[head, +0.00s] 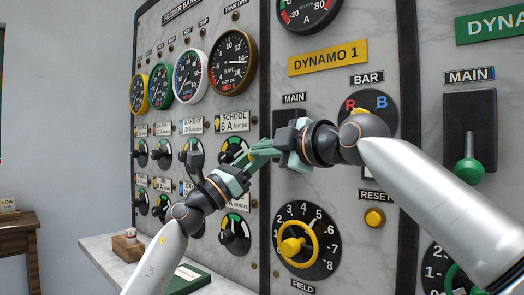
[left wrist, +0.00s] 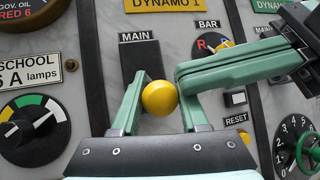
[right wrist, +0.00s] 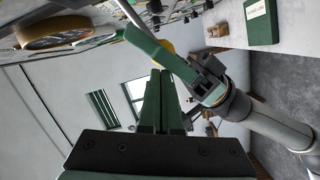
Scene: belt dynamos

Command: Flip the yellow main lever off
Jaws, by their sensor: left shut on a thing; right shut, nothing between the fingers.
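The yellow main lever's ball knob (left wrist: 160,98) sits between the fingers of my left gripper (left wrist: 162,108) in the left wrist view. It appears in front of the lower part of the dark plate (left wrist: 143,62) under the MAIN label. In the head view my left gripper (head: 248,163) comes up from the lower left, and the knob is hidden by the grippers. My right gripper (head: 262,150) is shut and empty, crossing in front of the plate. Its closed fingers also show in the right wrist view (right wrist: 160,98), close to my left gripper (right wrist: 195,80).
The BAR selector (head: 378,100) is partly hidden by my right arm. The RESET button (head: 375,217) and yellow field wheel (head: 290,246) lie below. A green-knobbed lever (head: 468,172) is at right. My two grippers are crowded together. A shelf (head: 100,245) holds a green book (head: 187,280).

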